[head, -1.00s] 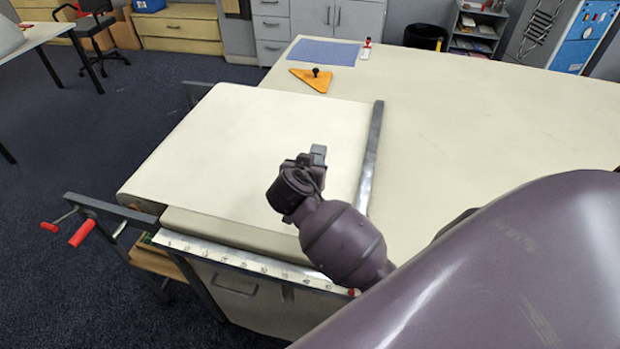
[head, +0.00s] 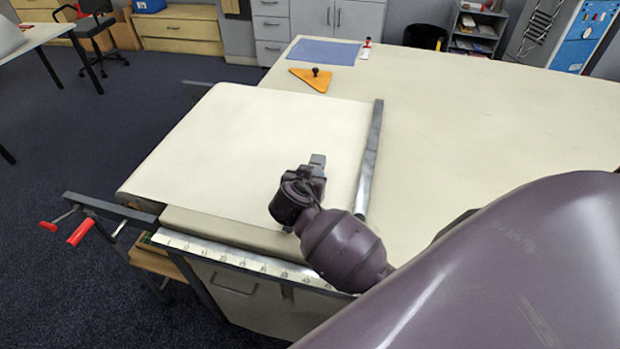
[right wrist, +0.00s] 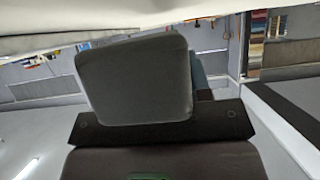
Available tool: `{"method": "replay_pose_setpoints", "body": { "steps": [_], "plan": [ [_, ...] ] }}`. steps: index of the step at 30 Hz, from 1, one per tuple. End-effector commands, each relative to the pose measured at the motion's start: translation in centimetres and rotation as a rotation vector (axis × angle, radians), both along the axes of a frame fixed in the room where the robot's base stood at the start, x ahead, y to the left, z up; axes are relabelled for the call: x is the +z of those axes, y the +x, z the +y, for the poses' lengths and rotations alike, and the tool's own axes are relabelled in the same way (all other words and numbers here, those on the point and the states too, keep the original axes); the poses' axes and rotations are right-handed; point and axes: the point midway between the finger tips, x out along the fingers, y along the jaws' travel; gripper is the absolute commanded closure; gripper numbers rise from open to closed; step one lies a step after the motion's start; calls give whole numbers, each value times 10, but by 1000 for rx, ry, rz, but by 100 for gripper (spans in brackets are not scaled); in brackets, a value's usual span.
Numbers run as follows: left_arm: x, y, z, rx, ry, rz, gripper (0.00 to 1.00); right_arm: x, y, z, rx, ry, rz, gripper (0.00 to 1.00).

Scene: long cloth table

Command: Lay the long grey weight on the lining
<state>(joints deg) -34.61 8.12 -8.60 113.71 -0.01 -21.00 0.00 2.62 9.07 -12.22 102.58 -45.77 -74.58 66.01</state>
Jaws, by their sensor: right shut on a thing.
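The cream lining (head: 255,140) lies flat over the left part of the table and bends over its left edge. A long grey bar (head: 370,160), the only thing seen that looks like the long grey weight, lies along the lining's right border; its near end is close to my arm. My right gripper (head: 317,162) is over the lining's front right part, left of the bar and apart from it. It is shut; what it holds cannot be made out. In the right wrist view a dark grey rounded block (right wrist: 135,78) stands before my gripper's palm. My left gripper is out of view.
A white ruler strip (head: 235,257) runs along the table's front edge. Red-handled clamps (head: 80,232) stick out at the left. An orange triangle (head: 312,78) with a black knob and a blue mat (head: 322,51) lie at the back. The table (head: 480,130) is clear right of the bar.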

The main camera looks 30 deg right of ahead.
Motion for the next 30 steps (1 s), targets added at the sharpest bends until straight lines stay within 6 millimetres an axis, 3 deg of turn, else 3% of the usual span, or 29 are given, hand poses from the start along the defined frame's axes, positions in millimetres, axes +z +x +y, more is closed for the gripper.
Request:
{"method": "replay_pose_setpoints", "body": {
  "steps": [9, 10, 14, 23, 30],
  "plan": [
    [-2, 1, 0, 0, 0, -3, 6, -13, -3, 0, 0, 0, 14, 100],
    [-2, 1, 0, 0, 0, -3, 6, -15, -4, 0, -1, 2, 19, 51],
    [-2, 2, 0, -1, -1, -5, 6, -16, -4, 1, 0, 2, 20, 31],
    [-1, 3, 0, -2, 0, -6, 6, -16, -4, 2, 1, 5, 21, 30],
    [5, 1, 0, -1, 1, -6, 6, 0, -8, 8, 3, 8, 20, 30]
  ]
}}
